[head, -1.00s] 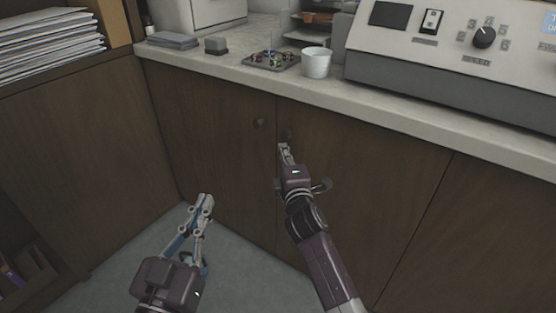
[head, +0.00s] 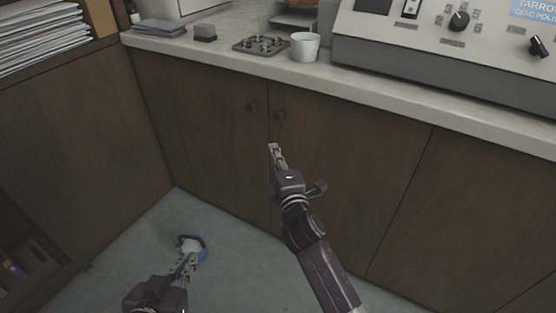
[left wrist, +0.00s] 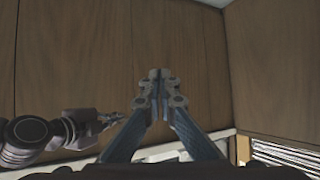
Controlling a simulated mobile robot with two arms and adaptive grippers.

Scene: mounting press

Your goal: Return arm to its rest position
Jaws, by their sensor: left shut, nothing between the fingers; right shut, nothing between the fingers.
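My left gripper (head: 186,262) is low in the head view, above the grey-blue floor, with its fingers together and empty. In the left wrist view its fingertips (left wrist: 158,76) meet in the middle, with nothing between them. My right gripper (head: 273,148) is shut and empty, pointing up in the picture in front of the brown cabinet doors (head: 345,150), just below the door knobs. I cannot tell whether it touches the doors. It also shows at lower left in the left wrist view (left wrist: 112,118).
A counter (head: 400,92) above the doors holds a white cup (head: 305,47), a tray of small parts (head: 262,45) and a large control-panel machine (head: 450,60). A shelf unit with papers (head: 45,40) stands left.

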